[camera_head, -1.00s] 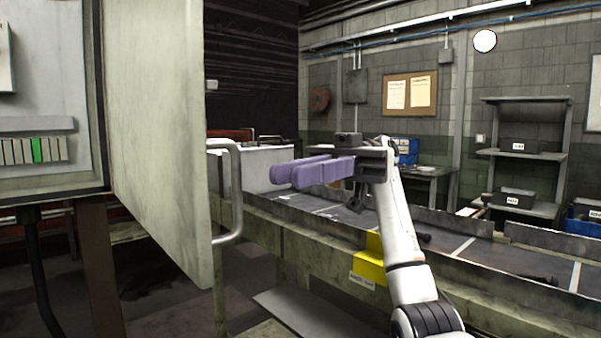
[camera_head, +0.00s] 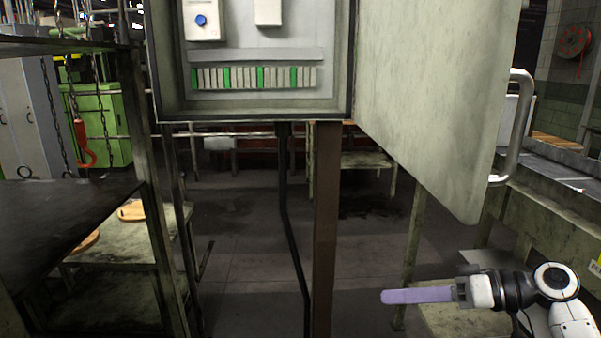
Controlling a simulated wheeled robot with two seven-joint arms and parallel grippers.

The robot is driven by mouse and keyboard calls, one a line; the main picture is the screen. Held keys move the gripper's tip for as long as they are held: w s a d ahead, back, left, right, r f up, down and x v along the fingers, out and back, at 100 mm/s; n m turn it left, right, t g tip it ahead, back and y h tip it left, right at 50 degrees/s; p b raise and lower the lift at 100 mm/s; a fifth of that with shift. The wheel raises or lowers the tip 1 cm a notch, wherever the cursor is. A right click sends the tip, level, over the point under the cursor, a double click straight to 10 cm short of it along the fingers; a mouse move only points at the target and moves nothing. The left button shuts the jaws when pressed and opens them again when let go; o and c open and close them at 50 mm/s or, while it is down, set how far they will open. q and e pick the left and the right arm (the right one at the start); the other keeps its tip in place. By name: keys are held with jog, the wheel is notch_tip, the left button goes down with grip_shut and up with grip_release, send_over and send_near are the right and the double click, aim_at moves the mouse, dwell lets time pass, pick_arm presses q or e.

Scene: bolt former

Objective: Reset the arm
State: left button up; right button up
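My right arm enters at the lower right, with its white and black links low in the picture. My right gripper (camera_head: 384,297) points left, level, its purple finger seen edge-on. It is apart from other things and nothing shows in it. Only one finger outline shows, so its opening cannot be told. My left gripper is not in view.
An electrical cabinet (camera_head: 336,60) with a blue button (camera_head: 201,20) stands ahead on a brown post (camera_head: 326,220). Its door (camera_head: 430,90) hangs open to the right, with a metal handle (camera_head: 515,130) on its edge. A dark table (camera_head: 60,215) is at left, a conveyor (camera_head: 560,215) at right.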

jog(key=s+a+f+m+t+h, duration=0.1)
jog(key=s+f+m+h, duration=0.2)
jog(key=f, duration=1)
jog(key=s+f+m+h, duration=0.1)
jog(key=s+f+h, duration=0.35)
jog(key=f, duration=0.75)
jog(key=s+a+f+t+h, duration=0.1)
jog(key=s+f, duration=0.2)
jog(key=s, duration=0.6)
jog(key=s+a+f+t+h, duration=0.1)
jog(key=s+f+h, duration=0.1)
jog(key=s, duration=0.7)
jog(key=shift+s+f+n, duration=0.4)
jog(key=shift+f, duration=0.3)
jog(key=shift+d, duration=0.1)
